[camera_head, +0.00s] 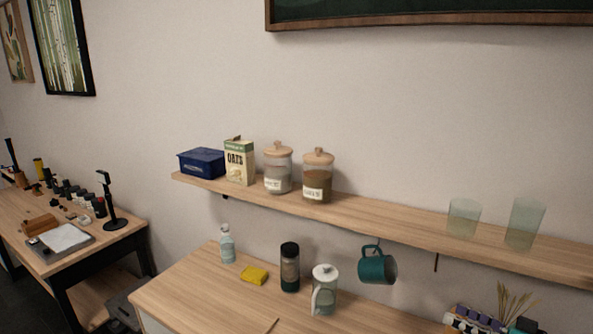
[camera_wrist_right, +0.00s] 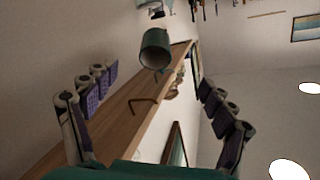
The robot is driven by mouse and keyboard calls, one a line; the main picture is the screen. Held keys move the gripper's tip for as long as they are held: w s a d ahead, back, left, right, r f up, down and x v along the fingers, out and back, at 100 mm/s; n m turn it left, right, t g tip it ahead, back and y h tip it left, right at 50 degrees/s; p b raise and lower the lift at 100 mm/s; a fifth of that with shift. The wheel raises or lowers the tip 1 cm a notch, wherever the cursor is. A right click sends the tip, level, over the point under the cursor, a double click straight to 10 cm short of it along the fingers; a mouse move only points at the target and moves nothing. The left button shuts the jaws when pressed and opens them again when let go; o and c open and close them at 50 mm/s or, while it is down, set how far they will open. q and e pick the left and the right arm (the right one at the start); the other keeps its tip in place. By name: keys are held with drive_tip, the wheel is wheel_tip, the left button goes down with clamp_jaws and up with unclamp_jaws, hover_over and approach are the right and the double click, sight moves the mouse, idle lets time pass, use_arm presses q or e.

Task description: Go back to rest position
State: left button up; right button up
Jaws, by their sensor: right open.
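My right gripper (camera_head: 487,319) shows at the bottom right of the head view, partly cut off by the lower edge. In the right wrist view its two purple-padded fingers (camera_wrist_right: 157,82) stand wide apart with nothing between the pads. A teal mug (camera_head: 377,267) hangs under the wall shelf, left of the gripper and apart from it. The mug also shows beyond the fingers in the right wrist view (camera_wrist_right: 155,48). A teal shape (camera_wrist_right: 140,172) fills the bottom edge there; I cannot tell what it is. My left gripper is not in view.
The wall shelf (camera_head: 400,219) bears a blue box (camera_head: 202,162), an oats carton (camera_head: 239,163), two jars and two glasses. An empty hook (camera_wrist_right: 145,103) is under it. The counter (camera_head: 190,290) holds a bottle, a yellow sponge, a dark grinder and a French press (camera_head: 325,288).

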drive_tip(key=a+f+m+g+h, duration=0.2)
drive_tip(key=a+f+g, duration=0.1)
drive_tip(key=a, duration=0.7)
drive_tip(key=s+a+f+g+h, duration=0.1)
drive_tip(key=s+a+f+h, duration=0.3)
drive_tip(key=s+a, duration=0.1)
drive_tip(key=s+a+f+m+g+h, duration=0.1)
drive_tip(key=s+a+f+h, duration=0.3)
drive_tip(key=s, duration=0.4)
drive_tip(key=shift+a+f+h, duration=0.2)
drive_tip(key=shift+a+h, duration=0.4)
drive_tip(key=shift+a, duration=0.25)
